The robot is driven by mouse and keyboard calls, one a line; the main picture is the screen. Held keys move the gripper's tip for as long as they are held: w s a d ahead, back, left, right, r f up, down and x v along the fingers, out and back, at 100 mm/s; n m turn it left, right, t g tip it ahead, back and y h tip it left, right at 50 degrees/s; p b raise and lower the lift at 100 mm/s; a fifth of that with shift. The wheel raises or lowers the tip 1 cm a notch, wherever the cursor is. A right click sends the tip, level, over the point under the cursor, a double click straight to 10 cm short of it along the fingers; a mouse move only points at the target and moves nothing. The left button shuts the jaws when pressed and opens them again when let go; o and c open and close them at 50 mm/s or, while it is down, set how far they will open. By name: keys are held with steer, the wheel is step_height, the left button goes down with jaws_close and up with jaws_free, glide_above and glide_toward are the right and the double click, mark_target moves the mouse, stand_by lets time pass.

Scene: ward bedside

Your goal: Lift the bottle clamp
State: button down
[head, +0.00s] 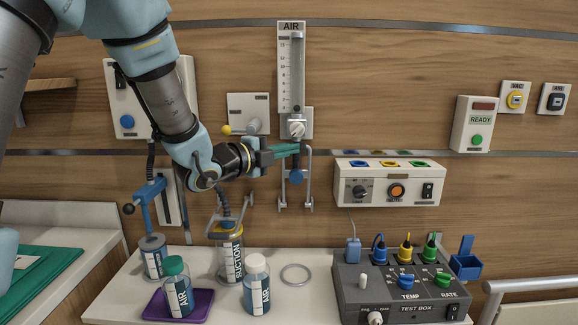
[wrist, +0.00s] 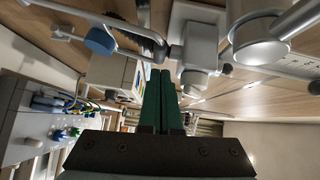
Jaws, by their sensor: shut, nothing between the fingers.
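My gripper (head: 288,150) is shut and empty. Its green fingers lie in front of the wall just below the AIR flow meter, and they show pressed together in the wrist view (wrist: 160,80). A blue bracket (head: 147,196) with a black ball handle stands above an AIR bottle (head: 152,258) farther left. I cannot tell for sure which of these is the bottle clamp.
The AIR flow meter (head: 291,75) is on the wall, with a blue knob (head: 296,177) and grey hooks close below my fingers. A test box (head: 402,288) stands right. A grey ring (head: 295,268) lies between.

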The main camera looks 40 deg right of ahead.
steer(key=shift+w+d+r, duration=0.4)
steer(key=shift+w+d, duration=0.15)
steer(key=shift+w, duration=0.15)
steer(key=shift+a+b, duration=0.1)
steer(key=shift+b, duration=0.2)
steer(key=s+a+b, duration=0.1)
steer(key=a+b, duration=0.2)
steer(key=a, duration=0.7)
steer(key=shift+a+r+b, duration=0.25)
steer(key=shift+a+b, duration=0.05)
steer(key=shift+b, duration=0.1)
steer(key=shift+s+a, duration=0.1)
